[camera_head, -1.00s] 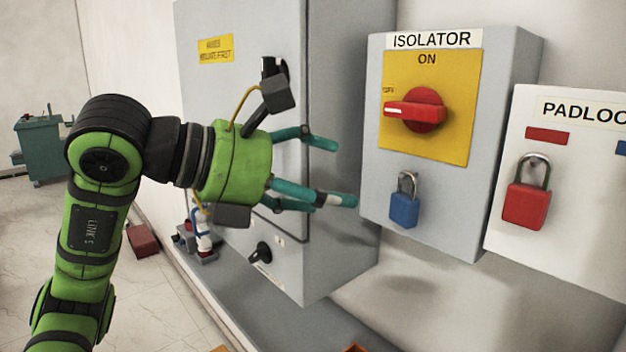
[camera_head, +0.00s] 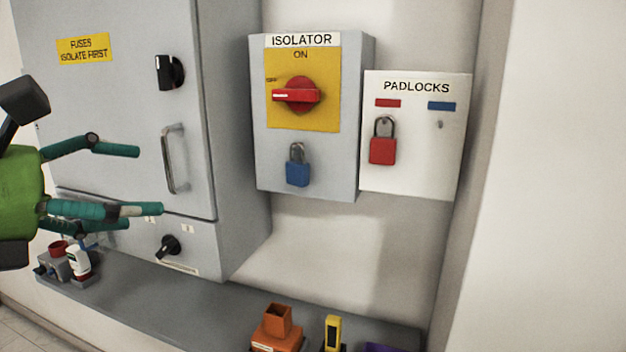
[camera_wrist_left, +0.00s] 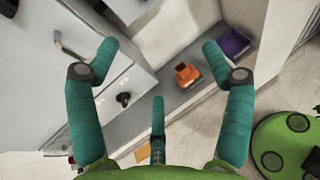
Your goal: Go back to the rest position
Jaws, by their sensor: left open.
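My left gripper (camera_head: 148,180) is at the left edge of the head view, in front of the grey fuse cabinet. Its teal fingers are spread apart, with nothing between them. In the left wrist view the open fingers (camera_wrist_left: 160,75) point towards the cabinet and the shelf. My right gripper is not in the head view. The isolator box (camera_head: 312,170) hangs on the wall to the right, with its red handle (camera_head: 296,95) lying horizontal below the word ON. A blue padlock (camera_head: 298,174) hangs on this box. My left gripper is apart from all of these.
The fuse cabinet (camera_head: 110,110) has a door handle and black knobs. A padlock board (camera_head: 420,165) holds a red padlock (camera_head: 383,150). The grey shelf (camera_head: 200,305) below bears an orange holder (camera_head: 278,330), a yellow tool (camera_head: 333,332) and a bottle (camera_head: 78,262).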

